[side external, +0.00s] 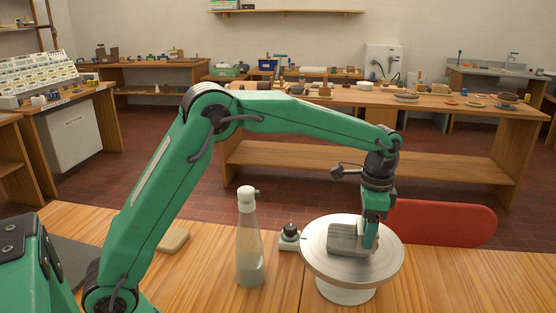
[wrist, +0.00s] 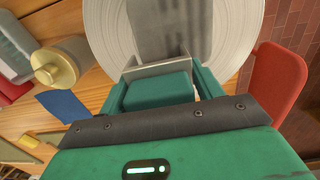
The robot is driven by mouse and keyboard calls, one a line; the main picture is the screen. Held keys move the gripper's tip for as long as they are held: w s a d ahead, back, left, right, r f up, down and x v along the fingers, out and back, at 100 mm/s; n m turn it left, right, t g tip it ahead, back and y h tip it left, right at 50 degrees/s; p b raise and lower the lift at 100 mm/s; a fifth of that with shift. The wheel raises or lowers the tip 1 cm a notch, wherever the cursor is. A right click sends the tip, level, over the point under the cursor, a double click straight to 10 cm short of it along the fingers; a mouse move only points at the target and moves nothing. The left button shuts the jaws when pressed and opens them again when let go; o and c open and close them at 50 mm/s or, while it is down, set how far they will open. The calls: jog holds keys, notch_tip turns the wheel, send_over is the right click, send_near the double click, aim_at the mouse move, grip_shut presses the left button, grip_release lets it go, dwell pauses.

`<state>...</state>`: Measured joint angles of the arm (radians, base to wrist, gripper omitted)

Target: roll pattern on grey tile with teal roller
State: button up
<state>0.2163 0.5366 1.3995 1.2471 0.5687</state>
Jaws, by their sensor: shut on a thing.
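The grey tile (side external: 345,238) lies on the pale round wheel (side external: 318,257) in the side view. In the wrist view the grey tile (wrist: 158,28) shows as a grey strip across the wheel (wrist: 225,30). My gripper (side external: 371,238) points down at the right side of the tile. It also shows in the wrist view (wrist: 163,85), where its fingers are shut on a teal block, the teal roller (wrist: 158,90). A pale plate stands at the roller's far edge. The roller's underside is hidden, so I cannot tell whether it touches the tile.
A glass bottle (side external: 249,245) with a white cap stands left of the wheel. A small dark-topped item (side external: 290,236) sits between them. A red rounded panel (side external: 445,223) is right behind the wheel. A blue patch (wrist: 63,105) lies left in the wrist view. The right front table is clear.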

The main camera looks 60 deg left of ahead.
jog(key=shift+a+f, duration=0.1)
jog(key=shift+a, duration=0.05)
dwell(0.4)
jog(key=shift+s+a, duration=0.5)
jog(key=shift+s, duration=0.05)
jog(key=shift+r, duration=0.2)
jog(key=shift+r, duration=0.9)
jog(key=shift+r, duration=3.05)
